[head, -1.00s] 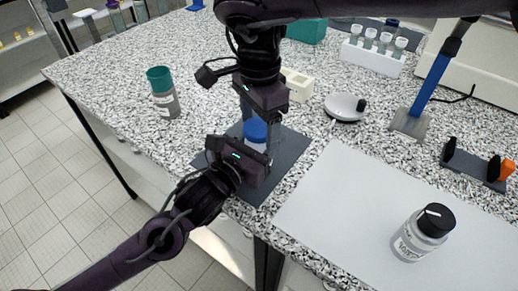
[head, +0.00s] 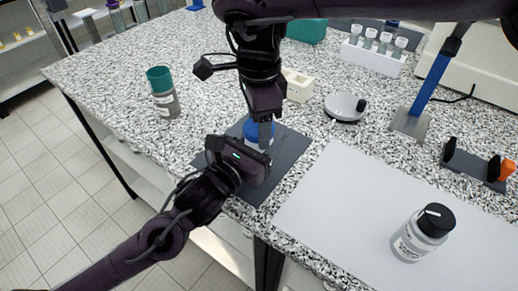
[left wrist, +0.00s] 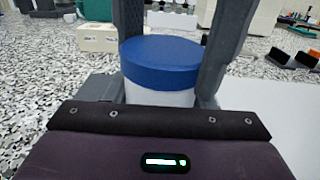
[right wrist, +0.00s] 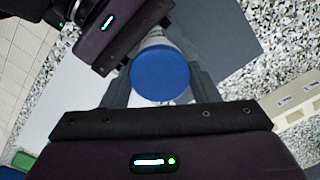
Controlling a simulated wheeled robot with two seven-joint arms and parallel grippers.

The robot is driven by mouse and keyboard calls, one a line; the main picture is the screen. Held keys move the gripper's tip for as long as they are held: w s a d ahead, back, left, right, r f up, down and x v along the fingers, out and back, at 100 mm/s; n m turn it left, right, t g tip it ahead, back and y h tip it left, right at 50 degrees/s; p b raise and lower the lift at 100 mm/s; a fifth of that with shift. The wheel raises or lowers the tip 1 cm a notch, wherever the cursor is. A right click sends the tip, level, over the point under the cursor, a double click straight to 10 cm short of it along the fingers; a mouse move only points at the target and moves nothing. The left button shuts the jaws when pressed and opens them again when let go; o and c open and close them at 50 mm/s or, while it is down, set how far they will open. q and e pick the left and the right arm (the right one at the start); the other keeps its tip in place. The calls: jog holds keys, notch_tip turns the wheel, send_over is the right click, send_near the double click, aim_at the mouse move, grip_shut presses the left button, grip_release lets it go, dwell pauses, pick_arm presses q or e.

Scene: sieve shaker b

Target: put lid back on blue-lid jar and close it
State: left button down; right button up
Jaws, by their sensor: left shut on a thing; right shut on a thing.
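The blue lid (head: 251,129) sits level on top of the jar, seen close in the left wrist view (left wrist: 160,60) and from above in the right wrist view (right wrist: 160,75). The white jar body (left wrist: 160,97) stands under it, mostly hidden in the head view. My left gripper (left wrist: 155,95) is shut on the jar body from the side, below the lid. My right gripper (right wrist: 160,82) comes down from above, its fingers shut on the lid from both sides. I cannot tell how tight the lid is.
A dark mat (head: 285,165) lies under the jar. A teal-capped jar (head: 162,92) stands at left, and a black-capped jar (head: 423,235) on the pale sheet (head: 340,215) at right. A cream block (head: 298,85) and a white dish (head: 345,107) stand behind.

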jog(key=o, duration=1.1)
jog(key=shift+r, duration=0.15)
jog(key=shift+r, duration=2.15)
jog(key=shift+c, duration=0.5)
